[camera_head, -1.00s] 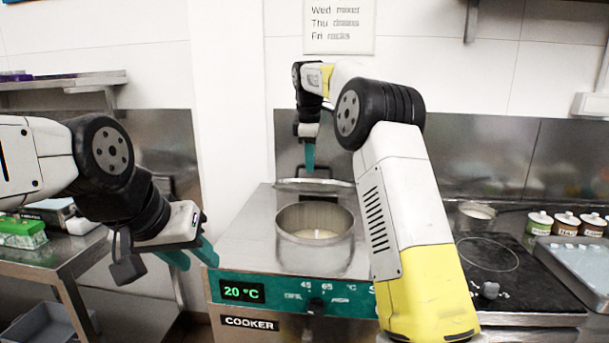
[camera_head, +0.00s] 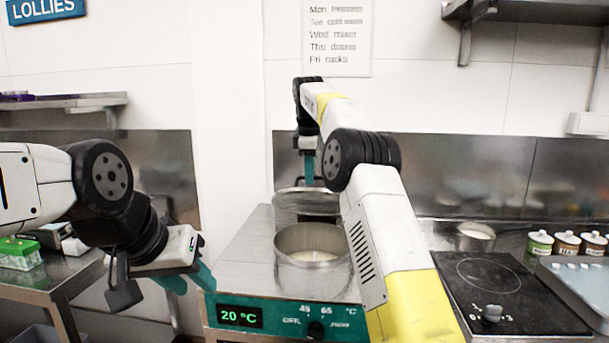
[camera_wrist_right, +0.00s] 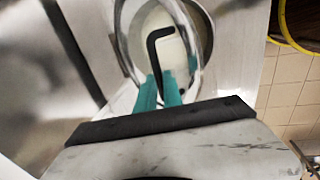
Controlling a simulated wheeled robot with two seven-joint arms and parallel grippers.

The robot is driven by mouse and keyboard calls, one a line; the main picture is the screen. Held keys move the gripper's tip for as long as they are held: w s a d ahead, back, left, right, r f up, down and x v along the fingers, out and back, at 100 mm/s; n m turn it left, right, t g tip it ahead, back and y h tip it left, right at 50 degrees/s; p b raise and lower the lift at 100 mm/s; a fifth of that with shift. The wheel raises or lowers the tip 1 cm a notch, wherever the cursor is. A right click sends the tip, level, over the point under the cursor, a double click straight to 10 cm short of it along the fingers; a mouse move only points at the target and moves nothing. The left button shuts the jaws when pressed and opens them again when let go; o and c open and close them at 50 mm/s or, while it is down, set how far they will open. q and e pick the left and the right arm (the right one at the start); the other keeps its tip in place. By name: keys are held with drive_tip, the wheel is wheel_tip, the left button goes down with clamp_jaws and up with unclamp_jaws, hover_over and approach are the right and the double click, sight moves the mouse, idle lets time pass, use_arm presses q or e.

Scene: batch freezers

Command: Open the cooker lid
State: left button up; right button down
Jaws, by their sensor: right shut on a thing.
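The cooker (camera_head: 235,260) stands in the middle of the head view, its round steel pot (camera_head: 290,243) open at the top with pale contents inside. The steel lid (camera_head: 300,208) is raised behind the pot, tilted back on its far side. My right gripper (camera_head: 309,172) is above the lid, fingers down. In the right wrist view its teal fingers (camera_wrist_right: 158,92) are shut on the black bent lid handle (camera_wrist_right: 154,48). My left gripper (camera_head: 190,277) hangs left of the cooker, fingers apart and empty.
A black hob (camera_head: 525,310) with a small pan (camera_head: 474,236) behind it is right of the cooker. Several lidded jars (camera_head: 566,243) and a tray (camera_head: 588,285) are at far right. A steel table (camera_head: 60,275) is at left. My right forearm partly hides the cooker.

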drive_tip(key=c, duration=1.5)
unclamp_jaws()
drive_tip(key=shift+w+d+f, duration=0.2)
drive_tip(key=shift+d+f, duration=0.05)
drive_tip(key=shift+f, duration=0.05)
drive_tip(key=shift+s+a+r, duration=0.1)
drive_tip(key=shift+r, duration=0.05)
drive_tip(key=shift+s, duration=0.1)
